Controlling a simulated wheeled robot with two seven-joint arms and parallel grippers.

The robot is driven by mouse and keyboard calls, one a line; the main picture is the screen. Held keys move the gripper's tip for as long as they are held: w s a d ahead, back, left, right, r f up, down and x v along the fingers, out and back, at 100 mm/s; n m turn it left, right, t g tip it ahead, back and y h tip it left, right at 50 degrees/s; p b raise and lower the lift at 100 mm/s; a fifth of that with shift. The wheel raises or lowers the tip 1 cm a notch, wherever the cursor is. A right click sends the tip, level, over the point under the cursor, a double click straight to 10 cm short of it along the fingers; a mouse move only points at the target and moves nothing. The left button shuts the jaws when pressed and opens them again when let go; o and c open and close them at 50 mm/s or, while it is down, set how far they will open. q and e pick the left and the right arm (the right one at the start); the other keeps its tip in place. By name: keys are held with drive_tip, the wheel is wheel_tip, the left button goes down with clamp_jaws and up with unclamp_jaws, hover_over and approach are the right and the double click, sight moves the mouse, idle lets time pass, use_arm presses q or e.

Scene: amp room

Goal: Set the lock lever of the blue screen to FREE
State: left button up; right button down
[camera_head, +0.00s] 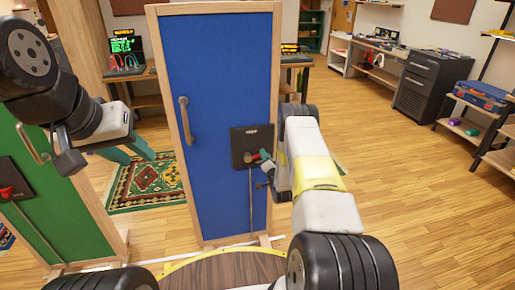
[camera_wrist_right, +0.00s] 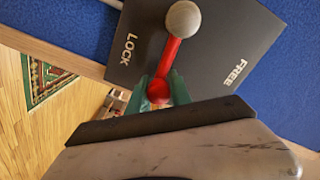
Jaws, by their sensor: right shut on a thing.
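The blue screen (camera_head: 222,90) stands upright in a wooden frame, with a grey handle (camera_head: 185,121) on its left side. A dark lock plate (camera_head: 240,147) is on its right side; in the right wrist view the plate (camera_wrist_right: 217,50) reads LOCK and FREE. Its red lever (camera_wrist_right: 172,57) runs from a grey ball to a red knob, between the two words and closer to LOCK. My right gripper (camera_wrist_right: 160,90) is shut on the red knob with green fingers; it also shows in the head view (camera_head: 264,160). My left gripper (camera_head: 140,148) is away, left of the screen; its finger gap is unclear.
A green screen (camera_head: 60,195) with its own red lever stands at the left, near my left arm. A patterned rug (camera_head: 145,185) lies behind. Desks and a dark drawer cabinet (camera_head: 430,85) stand farther back. The wooden floor at the right is clear.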

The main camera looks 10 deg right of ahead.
drive_tip(key=shift+s+d+f, duration=0.1)
drive_tip(key=r+n, duration=0.2)
drive_tip(key=n, duration=0.1)
drive_tip(key=shift+a+r+n, duration=0.15)
drive_tip(key=shift+a+n, duration=0.15)
drive_tip(key=shift+a, duration=0.05)
drive_tip(key=r+n, duration=0.1)
drive_tip(key=a+r+n, duration=0.1)
drive_tip(key=n, duration=0.1)
drive_tip(key=shift+a+r+n, duration=0.1)
drive_tip(key=shift+a+n, duration=0.15)
drive_tip(key=shift+n, duration=0.05)
drive_tip(key=a+n, duration=0.1)
drive_tip(key=a+r+n, duration=0.1)
drive_tip(key=n, duration=0.1)
drive_tip(key=shift+s+r, duration=0.1)
drive_tip(key=shift+r, duration=0.15)
drive_tip(key=shift+a+r+n, duration=0.2)
drive_tip(key=shift+a+n, duration=0.3)
drive_tip(key=shift+n, duration=0.45)
drive_tip(key=shift+a+r+n, duration=0.2)
drive_tip(key=shift+a+n, duration=0.3)
drive_tip(key=shift+n, duration=0.45)
drive_tip(key=c, duration=1.3)
unclamp_jaws()
drive_tip(key=shift+c, duration=0.2)
drive_tip(key=shift+o, duration=0.8)
drive_tip(key=shift+a+r, duration=0.1)
drive_tip(key=shift+r, duration=0.05)
